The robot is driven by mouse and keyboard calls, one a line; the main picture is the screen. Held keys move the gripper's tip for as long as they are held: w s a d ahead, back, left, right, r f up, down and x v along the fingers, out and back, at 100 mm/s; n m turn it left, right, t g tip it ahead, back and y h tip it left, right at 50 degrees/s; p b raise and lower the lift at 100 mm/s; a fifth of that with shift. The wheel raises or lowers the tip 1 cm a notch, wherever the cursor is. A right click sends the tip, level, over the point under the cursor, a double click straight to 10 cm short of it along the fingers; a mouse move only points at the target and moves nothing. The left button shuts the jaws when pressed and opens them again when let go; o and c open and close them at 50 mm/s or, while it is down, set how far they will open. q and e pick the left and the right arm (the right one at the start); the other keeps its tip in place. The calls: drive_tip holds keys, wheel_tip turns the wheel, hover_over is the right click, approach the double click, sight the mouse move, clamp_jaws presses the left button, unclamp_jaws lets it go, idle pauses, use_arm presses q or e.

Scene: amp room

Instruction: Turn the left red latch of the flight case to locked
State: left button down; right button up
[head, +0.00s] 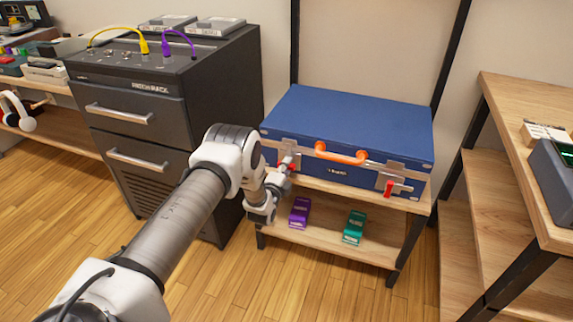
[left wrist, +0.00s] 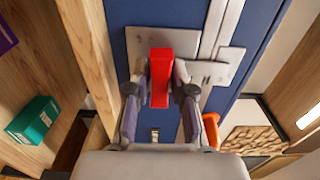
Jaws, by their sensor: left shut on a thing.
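The blue flight case (head: 350,125) stands closed on a wooden shelf, with an orange handle (head: 341,154) on its front. The left red latch (head: 291,168) is mostly hidden by my left gripper in the head view. In the left wrist view, the red latch (left wrist: 161,75) sits between the fingers over a metal plate, its long side roughly parallel to the shelf edge. My left gripper (head: 286,171) is shut on this latch. The right red latch (head: 388,188) points down on its metal plate. My right gripper does not show.
A purple pedal (head: 299,212) and a green pedal (head: 354,227) lie on the lower shelf (head: 325,240). A dark patch rack (head: 190,75) stands left of the case. A wooden bench (head: 525,105) stands at the right. The floor in front is clear.

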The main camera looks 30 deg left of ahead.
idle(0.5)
use_arm(q)
drive_tip(key=c, duration=1)
unclamp_jaws()
drive_tip(key=v, duration=1.2)
drive_tip(key=shift+f, duration=0.1)
